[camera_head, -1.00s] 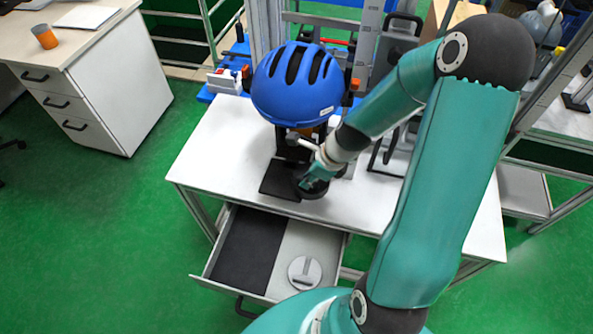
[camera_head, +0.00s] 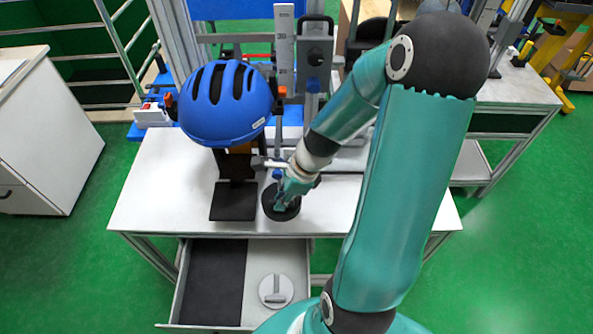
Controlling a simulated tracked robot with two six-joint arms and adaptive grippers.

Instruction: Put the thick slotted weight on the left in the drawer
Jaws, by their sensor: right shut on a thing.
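A thick black slotted weight (camera_head: 269,208) is on or just above the white table, right of a dark square plate (camera_head: 233,201). My right gripper (camera_head: 284,200) is over it with its fingers shut on it; the gripper and wrist hide part of the weight. I cannot tell whether the weight touches the table. The open drawer (camera_head: 303,266) is below the table's front edge. Its left part has a dark liner (camera_head: 213,285). A thin silver slotted weight (camera_head: 276,291) lies in its right, light part. My left gripper is out of view.
A blue helmet (camera_head: 226,103) sits on a stand behind the dark plate. A tower with a scale (camera_head: 285,45) rises at the back. The white table (camera_head: 160,195) is clear at its left end. A white cabinet (camera_head: 50,140) stands at the far left.

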